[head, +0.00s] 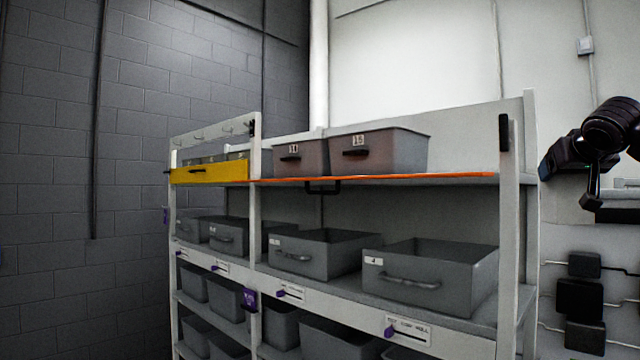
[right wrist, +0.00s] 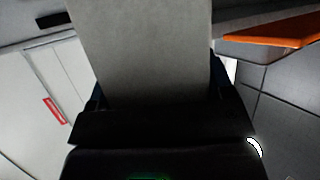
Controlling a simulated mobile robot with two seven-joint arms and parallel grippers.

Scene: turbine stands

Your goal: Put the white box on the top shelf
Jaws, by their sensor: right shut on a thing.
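The white box (right wrist: 140,45), pale grey in this light, fills the upper middle of the right wrist view. My right gripper (right wrist: 157,88) is shut on it, with a dark finger at each side. In the head view my right gripper (head: 592,198) is at the right edge, to the right of the rack and near the height of its top shelf. I cannot clearly make out the box there. The top shelf (head: 460,178) has an orange front edge. My left gripper is not in view.
Grey-brown bins (head: 390,152) and a yellow front panel (head: 210,173) are on the top shelf's left and middle. Its right end is bare, beside an upright post (head: 508,230). Larger grey bins (head: 430,275) fill the shelf below.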

